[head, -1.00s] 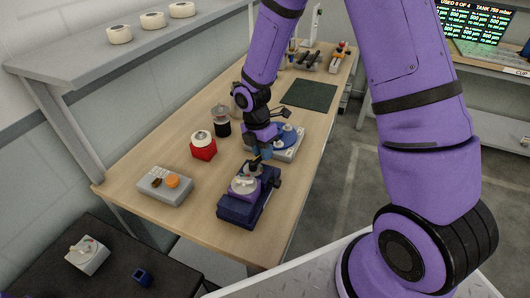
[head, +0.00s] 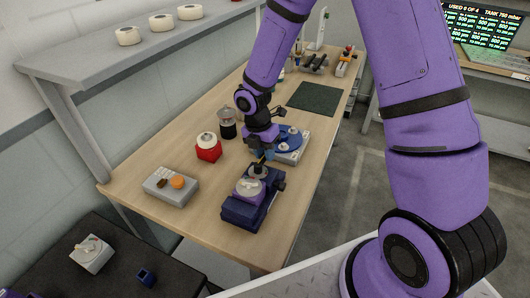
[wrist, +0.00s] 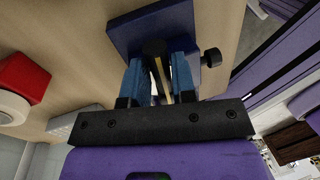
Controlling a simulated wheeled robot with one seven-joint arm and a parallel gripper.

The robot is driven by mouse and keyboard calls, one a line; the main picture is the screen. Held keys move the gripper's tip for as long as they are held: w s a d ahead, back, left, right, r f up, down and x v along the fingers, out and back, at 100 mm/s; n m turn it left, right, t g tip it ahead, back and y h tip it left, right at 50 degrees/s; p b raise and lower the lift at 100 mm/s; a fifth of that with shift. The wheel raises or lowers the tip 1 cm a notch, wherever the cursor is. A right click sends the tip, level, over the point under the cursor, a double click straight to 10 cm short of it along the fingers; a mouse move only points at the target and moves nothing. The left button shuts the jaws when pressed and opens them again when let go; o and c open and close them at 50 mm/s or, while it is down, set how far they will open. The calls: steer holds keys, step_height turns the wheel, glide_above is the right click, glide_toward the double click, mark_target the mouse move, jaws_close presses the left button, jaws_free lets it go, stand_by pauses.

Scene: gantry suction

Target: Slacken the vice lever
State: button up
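The vice (head: 240,212) is a dark blue and purple block at the near end of the workbench, with a pale round disc on top. A dark knob or lever end stands at its far side, just below my gripper (head: 264,157). In the wrist view the vice (wrist: 150,22) lies ahead with a black side knob (wrist: 211,57). My gripper's two blue fingers (wrist: 158,82) are apart there, with the black-topped lever (wrist: 153,48) and a thin brass-coloured strip between their lines. Gaps show beside the strip. Whether a finger touches the lever is unclear.
On the workbench (head: 215,205), a grey box with an orange button (head: 172,188) and a red-based object (head: 208,148) stand left of the vice. A dark mat (head: 312,97) lies farther back.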

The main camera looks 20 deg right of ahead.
steer(key=o, duration=0.3)
step_height(320, 180, up, 11)
steer(key=w+a, duration=0.1)
steer(key=shift+w+a+f, duration=0.15)
steer(key=shift+w, duration=0.15)
stand_by(0.4)
